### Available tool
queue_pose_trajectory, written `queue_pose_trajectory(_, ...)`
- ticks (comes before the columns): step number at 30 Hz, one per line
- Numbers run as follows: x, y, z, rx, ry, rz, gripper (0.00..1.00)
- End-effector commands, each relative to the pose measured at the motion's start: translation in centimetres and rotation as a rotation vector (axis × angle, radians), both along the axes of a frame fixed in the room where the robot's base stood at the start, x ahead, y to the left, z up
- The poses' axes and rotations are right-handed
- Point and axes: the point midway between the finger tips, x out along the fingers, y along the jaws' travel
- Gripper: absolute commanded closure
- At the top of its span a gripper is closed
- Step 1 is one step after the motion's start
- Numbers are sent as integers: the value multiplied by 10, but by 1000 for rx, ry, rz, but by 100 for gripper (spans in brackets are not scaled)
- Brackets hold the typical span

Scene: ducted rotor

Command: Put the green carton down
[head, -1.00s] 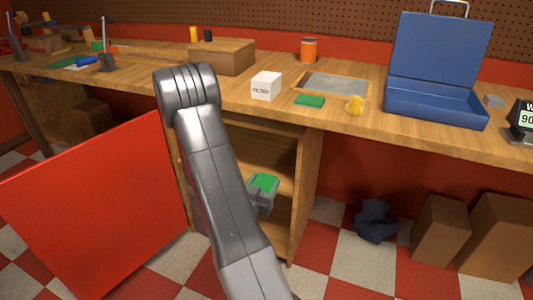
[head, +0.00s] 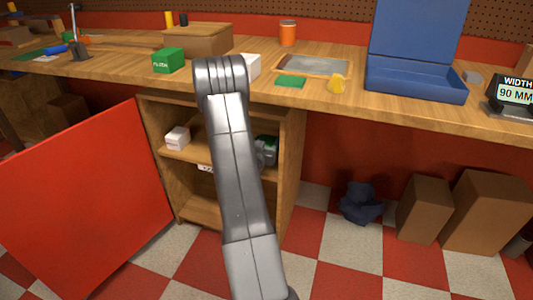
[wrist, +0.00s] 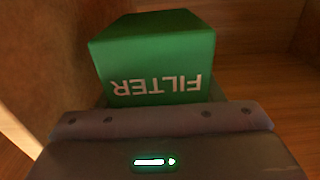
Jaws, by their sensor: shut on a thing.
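The green carton (head: 269,143) is in my gripper (head: 264,152), at the right side of the open cabinet (head: 291,165). My arm hides most of both in the head view. In the wrist view the carton (wrist: 155,60) shows its top and a face with upside-down "FILTER" lettering. My gripper (wrist: 157,112) is shut on it, with wood around it. I cannot tell whether the carton touches a shelf.
A white carton (head: 177,138) stands on the cabinet's upper shelf at left. The red door (head: 80,200) hangs open to the left. Another green carton (head: 168,61) and a partly hidden white carton (head: 252,66) stand on the bench (head: 340,105).

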Motion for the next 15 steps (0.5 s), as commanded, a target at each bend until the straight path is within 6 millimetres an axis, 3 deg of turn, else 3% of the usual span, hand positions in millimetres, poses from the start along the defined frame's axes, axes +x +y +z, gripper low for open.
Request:
queue_pose_trajectory(5,0,0,-14,0,0,0,68)
queue_pose_trajectory(10,0,0,-41,0,-1,0,68)
queue_pose_trajectory(15,3,-1,-41,-1,-3,0,68)
